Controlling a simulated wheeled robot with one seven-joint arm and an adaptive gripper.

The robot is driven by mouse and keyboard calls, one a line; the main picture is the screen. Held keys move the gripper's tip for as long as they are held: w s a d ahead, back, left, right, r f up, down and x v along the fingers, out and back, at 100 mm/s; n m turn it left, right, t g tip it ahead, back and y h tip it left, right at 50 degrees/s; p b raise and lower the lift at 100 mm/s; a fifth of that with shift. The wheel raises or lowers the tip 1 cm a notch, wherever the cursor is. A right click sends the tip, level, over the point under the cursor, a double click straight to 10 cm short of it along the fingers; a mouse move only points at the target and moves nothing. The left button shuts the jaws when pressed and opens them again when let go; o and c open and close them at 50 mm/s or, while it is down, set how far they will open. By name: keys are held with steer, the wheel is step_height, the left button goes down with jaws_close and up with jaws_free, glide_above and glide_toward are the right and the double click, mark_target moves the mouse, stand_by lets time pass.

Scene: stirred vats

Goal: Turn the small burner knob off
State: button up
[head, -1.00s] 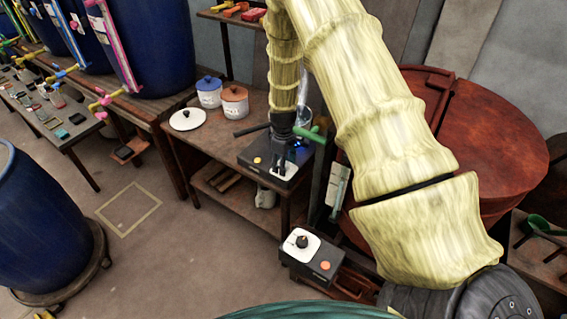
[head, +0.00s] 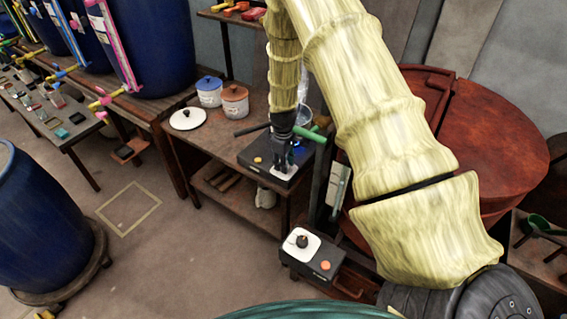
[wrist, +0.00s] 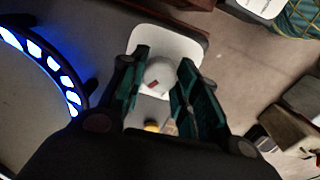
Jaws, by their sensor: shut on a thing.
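The burner (head: 256,150) is a dark box on the wooden table, with a white plate on its front part. Its small knob (wrist: 160,74) is pale grey with a red mark and sits on the white plate (wrist: 185,45) in the wrist view. Blue flames (wrist: 52,62) show in a ring at the left of the wrist view, and a blue glow shows by my gripper in the head view. My gripper (wrist: 158,82) points down over the plate, shut on the knob with one finger on each side. In the head view my gripper (head: 281,165) hides the knob.
A second dark box (head: 323,267) with a white plate, black knob and orange button stands lower, in front. A green handle (head: 311,134) is close beside my gripper.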

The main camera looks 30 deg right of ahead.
steer(key=shift+m, duration=0.3)
steer(key=m, duration=1.1)
steer(key=shift+s+f, duration=0.1)
stand_by(0.6)
steer(key=o, duration=1)
steer(key=shift+d, duration=0.1)
steer(key=shift+r, duration=0.2)
